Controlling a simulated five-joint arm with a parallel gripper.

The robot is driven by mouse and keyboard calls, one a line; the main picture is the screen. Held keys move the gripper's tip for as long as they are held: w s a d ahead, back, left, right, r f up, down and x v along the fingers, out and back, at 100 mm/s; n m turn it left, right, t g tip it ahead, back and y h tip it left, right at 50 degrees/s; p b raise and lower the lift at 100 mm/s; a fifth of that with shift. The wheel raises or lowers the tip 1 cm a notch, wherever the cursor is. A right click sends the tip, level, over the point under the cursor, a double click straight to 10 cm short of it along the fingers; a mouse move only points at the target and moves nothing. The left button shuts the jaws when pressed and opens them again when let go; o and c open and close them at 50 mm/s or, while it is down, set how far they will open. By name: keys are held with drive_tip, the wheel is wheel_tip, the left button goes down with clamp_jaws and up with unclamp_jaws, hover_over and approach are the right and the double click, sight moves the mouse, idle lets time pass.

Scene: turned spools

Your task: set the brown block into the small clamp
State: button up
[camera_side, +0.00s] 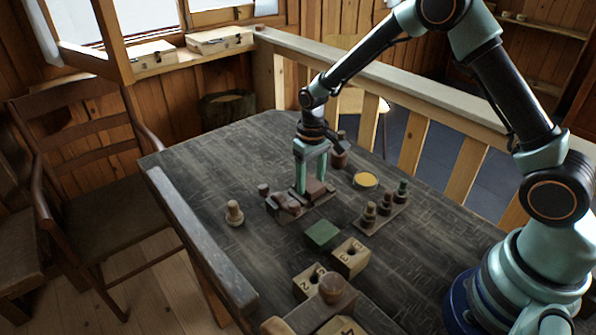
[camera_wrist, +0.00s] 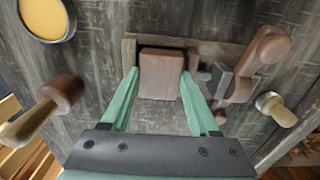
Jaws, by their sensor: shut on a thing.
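The brown block (camera_wrist: 161,73) is between the green fingers of my gripper (camera_wrist: 159,73) in the wrist view, with a fingertip against each side. In the side view my gripper (camera_side: 314,188) points down with the block (camera_side: 314,188) low between its fingertips. The small clamp (camera_side: 287,203) is right there, on the table. In the wrist view the clamp's flat base (camera_wrist: 215,48) shows around the block, and its grey jaw and reddish-brown screw parts lie to the right, apart from the block. I cannot tell whether the block touches the base, as its underside is hidden.
A pale spool (camera_side: 234,214) stands left of the clamp. A rack of dark spools (camera_side: 384,211), a yellow disc (camera_side: 365,180) and a green block (camera_side: 322,234) are to the right and front. Numbered wooden blocks (camera_side: 350,257) stand nearer.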

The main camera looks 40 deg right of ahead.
drive_tip(key=o, duration=1.4)
drive_tip(key=shift+r, duration=4.3)
